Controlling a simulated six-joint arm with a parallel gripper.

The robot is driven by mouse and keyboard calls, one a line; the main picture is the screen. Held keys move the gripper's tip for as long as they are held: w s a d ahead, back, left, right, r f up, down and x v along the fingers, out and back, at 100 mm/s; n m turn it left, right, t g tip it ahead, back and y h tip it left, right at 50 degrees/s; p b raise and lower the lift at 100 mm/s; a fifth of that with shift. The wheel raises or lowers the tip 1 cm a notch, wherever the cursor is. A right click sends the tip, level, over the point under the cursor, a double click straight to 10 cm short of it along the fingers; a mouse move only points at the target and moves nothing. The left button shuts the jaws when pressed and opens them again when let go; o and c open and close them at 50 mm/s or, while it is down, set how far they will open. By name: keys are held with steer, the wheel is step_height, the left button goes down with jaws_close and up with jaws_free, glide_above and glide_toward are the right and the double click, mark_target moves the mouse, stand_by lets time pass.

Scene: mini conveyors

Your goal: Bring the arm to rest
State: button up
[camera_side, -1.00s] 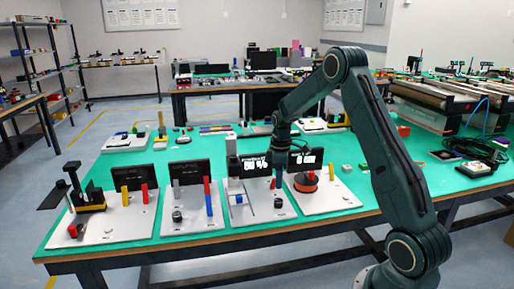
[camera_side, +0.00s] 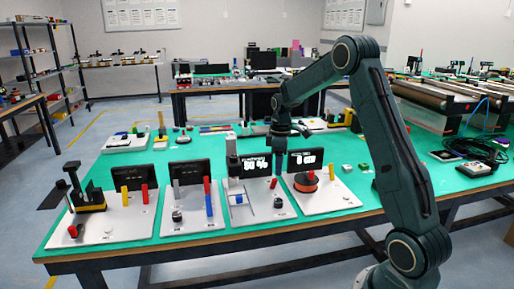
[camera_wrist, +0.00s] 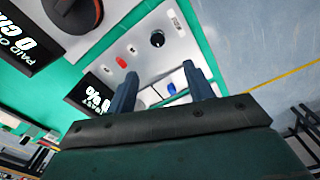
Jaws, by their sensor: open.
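My gripper (camera_side: 279,172) hangs from my bent arm above the white stations on the green table, near the station with the lit percent display. In the wrist view my gripper (camera_wrist: 161,72) has its two dark fingers spread apart with nothing between them. In the side view the fingertips are small and partly lost against the display.
A station with an orange-red dial (camera_side: 305,182) stands right of the gripper. A black stand (camera_side: 88,190) is at the far left.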

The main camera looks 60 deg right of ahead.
steer(key=s+a+r+m+t, duration=0.1)
steer(key=s+a+r, duration=0.3)
steer(key=a+r, duration=0.35)
steer(key=s+a+r+m+t, duration=0.1)
steer(key=s+a+r, duration=0.3)
steer(key=a+r, duration=0.4)
steer(key=s+a+m+t, duration=0.2)
steer(key=s+a+t, duration=0.1)
steer(key=s+a, duration=0.8)
steer(key=shift+s+f+m, duration=0.25)
steer(key=shift+s+m, duration=0.15)
steer(key=shift+s, duration=1.85)
steer(key=shift+w, duration=0.1)
